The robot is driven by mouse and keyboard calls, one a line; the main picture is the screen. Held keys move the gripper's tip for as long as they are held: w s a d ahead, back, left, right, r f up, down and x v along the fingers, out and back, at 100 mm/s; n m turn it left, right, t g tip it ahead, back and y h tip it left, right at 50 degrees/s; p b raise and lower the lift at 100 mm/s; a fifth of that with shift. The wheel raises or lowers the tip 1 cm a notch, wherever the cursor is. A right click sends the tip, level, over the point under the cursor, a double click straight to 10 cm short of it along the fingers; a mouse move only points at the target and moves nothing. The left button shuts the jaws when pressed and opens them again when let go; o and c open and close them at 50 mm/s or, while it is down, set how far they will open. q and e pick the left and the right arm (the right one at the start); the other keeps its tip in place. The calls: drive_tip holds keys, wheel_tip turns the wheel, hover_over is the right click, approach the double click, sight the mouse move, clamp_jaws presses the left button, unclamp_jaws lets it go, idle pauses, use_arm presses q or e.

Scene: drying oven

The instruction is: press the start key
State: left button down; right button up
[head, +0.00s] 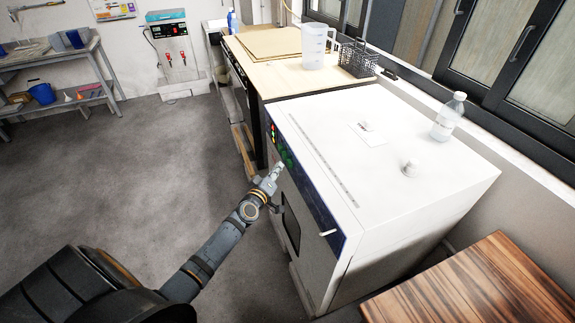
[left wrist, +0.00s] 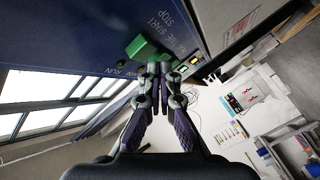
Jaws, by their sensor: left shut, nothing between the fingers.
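The white drying oven (head: 385,150) stands at the centre right in the head view, with a dark blue control panel (head: 318,205) on its front. Green keys (head: 286,157) sit at the far end of the panel. In the left wrist view a raised green key (left wrist: 141,46) shows beside printed words that include START and STOP. My left gripper (head: 279,169) is shut and empty at the panel, just by the green keys. In the left wrist view its fingertips (left wrist: 159,70) overlap the lower edge of the green key area; I cannot tell whether they touch.
A clear bottle (head: 449,117) and a small round knob (head: 410,169) stand on the oven top. A wooden bench with a jug (head: 317,46) and a black basket (head: 358,60) adjoins the oven. A striped wooden table (head: 480,290) is at lower right. The floor at left is open.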

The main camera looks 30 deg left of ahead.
idle(0.8)
use_arm(q)
drive_tip(key=shift+w+d, duration=0.25)
drive_tip(key=shift+w, duration=0.05)
drive_tip(key=shift+w+d, duration=0.55)
drive_tip(key=shift+w, duration=0.05)
idle(1.0)
drive_tip(key=shift+s+a, duration=0.1)
drive_tip(key=shift+a, duration=0.05)
idle(0.3)
drive_tip(key=shift+s+a, duration=0.65)
drive_tip(key=shift+s, duration=0.2)
drive_tip(key=shift+s+a, duration=1.65)
drive_tip(key=shift+s, duration=0.25)
